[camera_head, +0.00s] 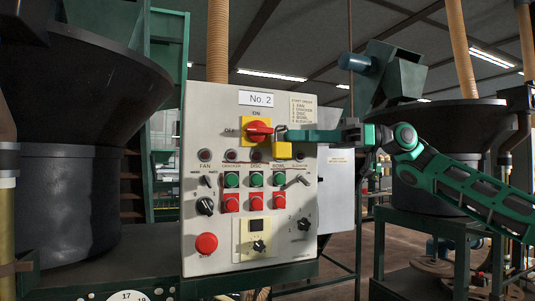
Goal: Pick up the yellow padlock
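The yellow padlock (282,149) is at the right side of the red rotary switch (259,131) on its yellow plate, on the front of the control panel. Its small yellow body hangs below a dark, shackle-like shape. My arm reaches in from the right, and my gripper (287,135) is at the upper part of the padlock, right beside the switch handle. The fingertips are too small and overlapped to tell whether they are closed on the padlock or only around it.
The panel (212,255) carries several buttons and knobs, with a red stop button (206,243) at lower left. A small silver lever (297,181) sticks out below my gripper. Dark hoppers stand left (80,120) and right (445,112).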

